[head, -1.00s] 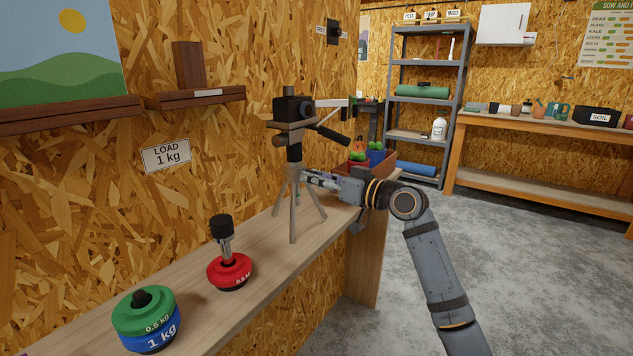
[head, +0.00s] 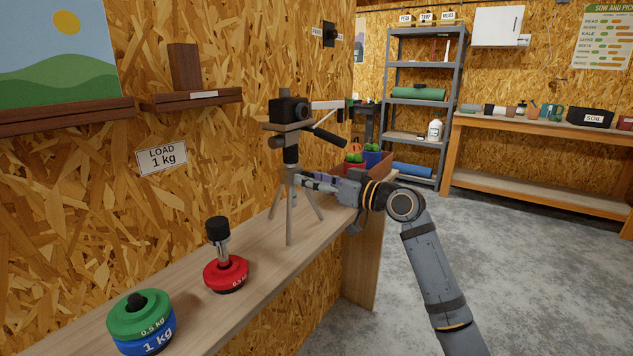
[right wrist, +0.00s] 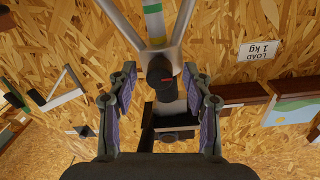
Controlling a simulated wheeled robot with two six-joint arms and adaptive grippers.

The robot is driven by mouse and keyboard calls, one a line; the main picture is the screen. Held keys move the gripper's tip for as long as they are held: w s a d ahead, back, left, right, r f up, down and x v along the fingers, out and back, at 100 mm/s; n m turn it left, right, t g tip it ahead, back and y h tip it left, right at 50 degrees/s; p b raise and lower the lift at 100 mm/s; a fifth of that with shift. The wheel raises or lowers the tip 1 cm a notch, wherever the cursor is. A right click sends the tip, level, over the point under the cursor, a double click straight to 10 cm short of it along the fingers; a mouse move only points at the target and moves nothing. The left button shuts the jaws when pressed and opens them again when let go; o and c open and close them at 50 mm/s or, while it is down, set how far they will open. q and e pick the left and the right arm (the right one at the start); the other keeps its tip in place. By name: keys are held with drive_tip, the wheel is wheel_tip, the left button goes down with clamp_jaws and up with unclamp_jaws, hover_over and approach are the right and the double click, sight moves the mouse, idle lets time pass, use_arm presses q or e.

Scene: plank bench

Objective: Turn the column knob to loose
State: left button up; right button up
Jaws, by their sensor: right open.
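A grey tripod (head: 290,215) with a black camera (head: 290,110) on top stands upright on the narrow wooden bench. The column knob (right wrist: 160,72) is a dark round knob with a small red mark, on the tripod's column below the head. In the head view my gripper hides the knob. My right gripper (head: 306,181) reaches in from the right at knob height. In the right wrist view its fingers (right wrist: 160,84) are open, one on each side of the knob, with visible gaps. My left gripper is out of view.
On the bench, a red weight (head: 226,274) with a black-topped post and stacked green and blue weights (head: 142,320) stand left of the tripod. A planter box (head: 376,168) sits behind my right wrist. The tripod's pan handle (head: 328,137) sticks out above my gripper.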

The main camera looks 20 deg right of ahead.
drive_tip(key=v, duration=0.7)
drive_tip(key=shift+s, duration=0.15)
drive_tip(key=shift+d, duration=0.15)
